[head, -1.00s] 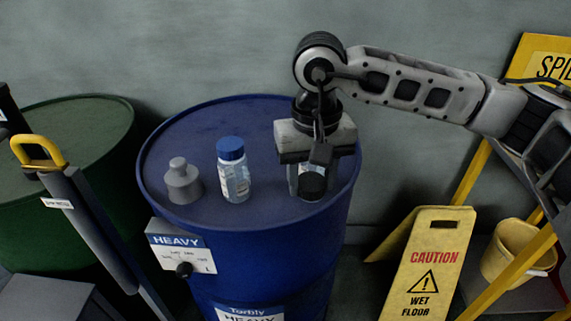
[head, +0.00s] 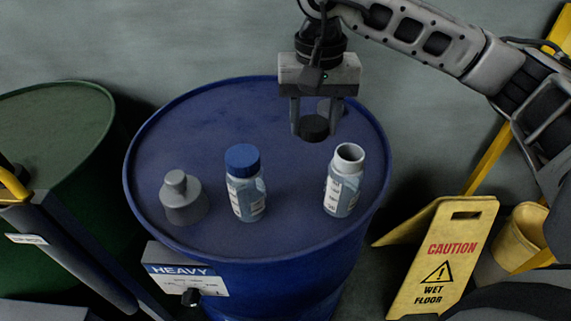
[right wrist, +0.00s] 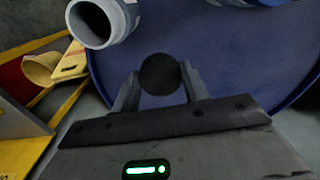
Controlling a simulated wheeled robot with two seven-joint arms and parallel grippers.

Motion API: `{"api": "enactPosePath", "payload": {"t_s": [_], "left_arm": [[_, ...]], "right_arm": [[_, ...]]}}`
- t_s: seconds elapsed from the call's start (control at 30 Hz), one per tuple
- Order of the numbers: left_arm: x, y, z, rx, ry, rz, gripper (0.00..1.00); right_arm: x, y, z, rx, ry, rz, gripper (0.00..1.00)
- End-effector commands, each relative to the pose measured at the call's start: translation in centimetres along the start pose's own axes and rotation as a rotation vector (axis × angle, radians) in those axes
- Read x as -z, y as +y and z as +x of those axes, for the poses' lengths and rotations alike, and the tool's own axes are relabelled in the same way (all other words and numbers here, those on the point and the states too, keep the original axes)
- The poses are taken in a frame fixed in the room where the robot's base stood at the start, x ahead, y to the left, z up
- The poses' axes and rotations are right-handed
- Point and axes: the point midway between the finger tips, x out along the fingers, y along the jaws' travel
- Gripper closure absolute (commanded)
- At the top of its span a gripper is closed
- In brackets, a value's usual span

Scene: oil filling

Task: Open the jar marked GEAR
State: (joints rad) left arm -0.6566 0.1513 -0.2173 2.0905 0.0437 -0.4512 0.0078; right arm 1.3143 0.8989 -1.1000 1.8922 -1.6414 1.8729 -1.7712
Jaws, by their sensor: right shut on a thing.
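My right gripper (head: 316,122) is above and left of that mouth, shut on a dark round lid (head: 314,128), clear of the jar. The right wrist view shows the lid (right wrist: 160,74) between the two fingers and the open jar (right wrist: 97,22) at upper left. A second jar (head: 247,195) with a blue cap (head: 242,158) stands to the left. My left gripper is not in view.
A grey stepped fitting (head: 183,200) stands on the drum's left side. A green drum (head: 60,130) and a grey post with a yellow handle (head: 12,187) are at left. A yellow wet-floor sign (head: 445,255) and bucket (head: 522,232) are at right.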

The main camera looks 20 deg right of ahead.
Motion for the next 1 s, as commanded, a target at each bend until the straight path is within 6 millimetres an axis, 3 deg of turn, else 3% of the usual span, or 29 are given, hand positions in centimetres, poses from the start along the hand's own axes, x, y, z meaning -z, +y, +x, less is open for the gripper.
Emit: {"api": "enactPosePath", "payload": {"t_s": [0.3,0.7,1.0], "left_arm": [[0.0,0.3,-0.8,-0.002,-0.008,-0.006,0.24],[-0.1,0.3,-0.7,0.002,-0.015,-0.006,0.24],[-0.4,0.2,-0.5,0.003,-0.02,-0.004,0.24]], "right_arm": [[-0.1,0.1,5.5,-0.003,-0.003,0.0,0.83],[-0.1,0.1,9.8,-0.003,-0.003,0.001,0.83],[0.0,0.0,10.4,0.0,0.0,0.0,0.83]]}}
